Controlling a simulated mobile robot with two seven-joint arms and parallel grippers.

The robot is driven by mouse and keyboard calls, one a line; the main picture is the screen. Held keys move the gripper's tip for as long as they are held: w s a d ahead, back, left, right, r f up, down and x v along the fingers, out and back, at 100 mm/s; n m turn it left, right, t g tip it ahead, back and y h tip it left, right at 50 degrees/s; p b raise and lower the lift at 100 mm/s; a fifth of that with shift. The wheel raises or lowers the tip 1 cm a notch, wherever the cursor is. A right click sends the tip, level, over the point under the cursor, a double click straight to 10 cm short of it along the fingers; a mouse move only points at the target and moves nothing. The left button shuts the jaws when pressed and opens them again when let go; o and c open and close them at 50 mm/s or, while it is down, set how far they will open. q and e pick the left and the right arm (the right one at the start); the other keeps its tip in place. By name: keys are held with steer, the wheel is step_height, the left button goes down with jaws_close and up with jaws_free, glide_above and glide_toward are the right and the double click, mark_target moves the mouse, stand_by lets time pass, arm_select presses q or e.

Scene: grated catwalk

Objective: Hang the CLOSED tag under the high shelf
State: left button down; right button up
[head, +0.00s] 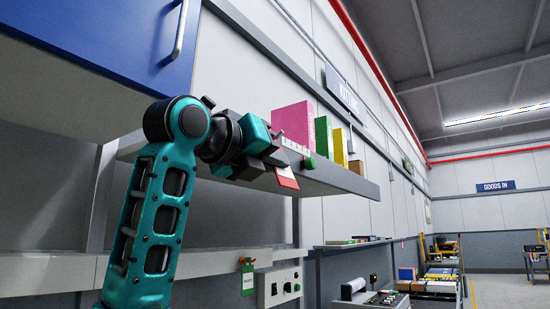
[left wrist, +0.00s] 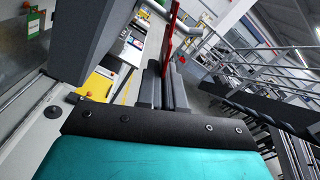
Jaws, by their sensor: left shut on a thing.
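The red and white tag (head: 287,178) hangs below the tips of my left gripper (head: 279,160). Its lettering is too small to read. In the left wrist view the tag (left wrist: 172,32) shows nearly edge-on as a red strip at the tips of the dark fingers, and the gripper (left wrist: 166,78) is shut on it. The high shelf (head: 345,180) is a long grey board on the wall. My left gripper is at its front edge in the head view; the gap between them is hard to judge. Any hook under the shelf is hidden or unclear. My right gripper is out of view.
Pink (head: 293,120), green (head: 324,137) and yellow (head: 340,147) upright items stand on the shelf. A blue cabinet (head: 110,35) juts out at upper left. A green tag (head: 247,282) hangs lower down, beside a control box (head: 280,286). The space below the shelf looks open.

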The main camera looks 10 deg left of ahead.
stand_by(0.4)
arm_select(q)
steer(key=c, duration=1.2)
jaws_free()
